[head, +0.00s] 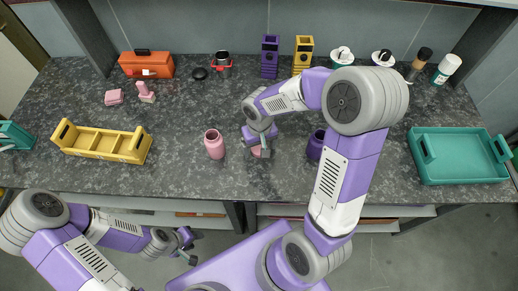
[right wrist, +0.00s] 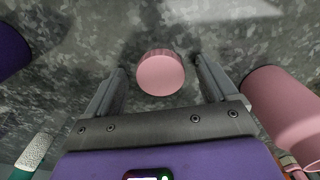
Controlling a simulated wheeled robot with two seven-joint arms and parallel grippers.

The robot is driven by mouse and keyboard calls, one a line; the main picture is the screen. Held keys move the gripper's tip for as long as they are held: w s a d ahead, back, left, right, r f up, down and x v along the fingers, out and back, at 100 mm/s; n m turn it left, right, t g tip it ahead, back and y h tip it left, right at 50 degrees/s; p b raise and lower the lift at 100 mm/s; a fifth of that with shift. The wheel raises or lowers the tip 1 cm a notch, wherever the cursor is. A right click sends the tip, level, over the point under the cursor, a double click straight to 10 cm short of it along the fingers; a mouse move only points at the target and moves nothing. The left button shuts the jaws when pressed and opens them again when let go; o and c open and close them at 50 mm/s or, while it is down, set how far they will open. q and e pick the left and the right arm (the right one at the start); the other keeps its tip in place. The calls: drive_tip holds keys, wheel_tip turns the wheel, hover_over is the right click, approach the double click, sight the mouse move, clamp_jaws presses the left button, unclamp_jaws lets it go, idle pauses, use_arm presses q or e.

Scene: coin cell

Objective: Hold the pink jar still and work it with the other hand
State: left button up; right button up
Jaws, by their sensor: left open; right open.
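The pink jar (head: 214,144) stands upright and open-topped near the front of the counter. It also shows at the right of the right wrist view (right wrist: 285,105). A round pink lid (right wrist: 160,73) with a ridged edge lies apart from it, to its right in the head view, where my right gripper partly hides it. My right gripper (head: 262,149) is open above the lid, its fingers on either side of it in the right wrist view; I cannot tell whether they touch it. My left gripper (head: 188,248) is open and empty, in front of the counter's front edge.
A purple jar (head: 316,144) stands right of my right gripper, partly behind my arm. A yellow divided tray (head: 103,142) lies left and a teal tray (head: 460,157) right. An orange toolbox (head: 147,65), small pink pieces and several containers stand at the back.

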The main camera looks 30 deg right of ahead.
sight(259, 149)
drive_tip(key=c, duration=1.1)
wheel_tip(259, 149, up, 10)
drive_tip(key=p, duration=0.3)
drive_tip(key=shift+p, duration=0.35)
